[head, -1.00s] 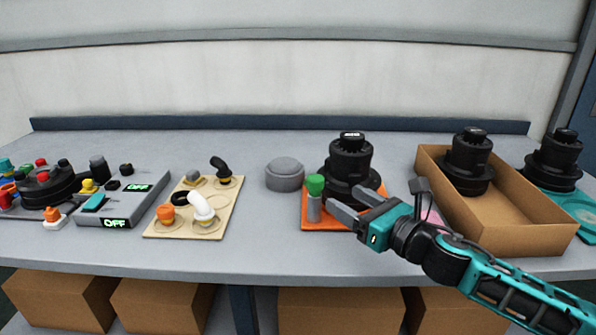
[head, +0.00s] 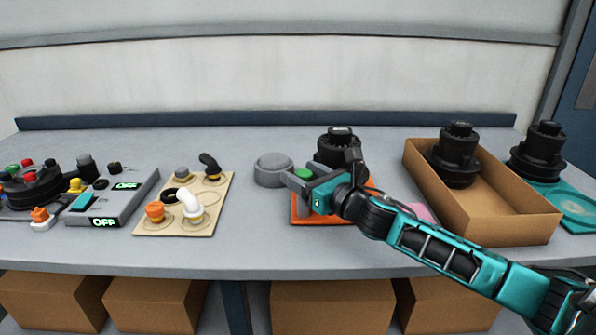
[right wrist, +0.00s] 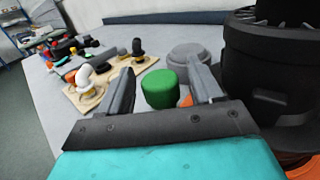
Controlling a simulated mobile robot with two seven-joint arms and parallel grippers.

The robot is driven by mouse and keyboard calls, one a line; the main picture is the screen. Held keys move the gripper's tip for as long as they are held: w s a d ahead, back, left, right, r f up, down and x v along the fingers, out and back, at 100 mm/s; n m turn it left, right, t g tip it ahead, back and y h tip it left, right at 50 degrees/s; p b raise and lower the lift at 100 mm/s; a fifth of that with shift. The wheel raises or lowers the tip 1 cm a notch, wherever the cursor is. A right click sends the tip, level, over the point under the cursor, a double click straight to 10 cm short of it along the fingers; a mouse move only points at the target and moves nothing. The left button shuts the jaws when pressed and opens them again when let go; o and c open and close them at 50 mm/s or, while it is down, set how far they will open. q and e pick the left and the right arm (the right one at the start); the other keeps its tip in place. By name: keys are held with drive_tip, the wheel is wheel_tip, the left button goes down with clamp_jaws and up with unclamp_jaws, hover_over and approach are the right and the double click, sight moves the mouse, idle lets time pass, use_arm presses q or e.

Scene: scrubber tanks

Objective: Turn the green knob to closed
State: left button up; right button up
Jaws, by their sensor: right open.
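The green knob (head: 304,174) stands at the left side of the orange base (head: 300,216). In the head view my right gripper (head: 296,178) covers most of it, and only its green top shows. In the right wrist view the green knob (right wrist: 160,89) shows between the two open fingers of my right gripper (right wrist: 163,88), with gaps on both sides. I cannot tell how far beyond the fingertips it sits. A black scrubber tank (head: 338,142) stands on the same base, partly hidden behind my right arm. My left gripper is not in view.
A grey round cap (head: 273,169) lies left of the orange base. A beige board (head: 222,208) with several handles and a grey OFF box (head: 140,196) lie further left. A cardboard box (head: 505,232) holding a black tank (head: 455,155) stands to the right.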

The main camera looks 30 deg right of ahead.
drive_tip(key=shift+w+a, duration=0.15)
drive_tip(key=shift+w, duration=0.85)
drive_tip(key=c, duration=1)
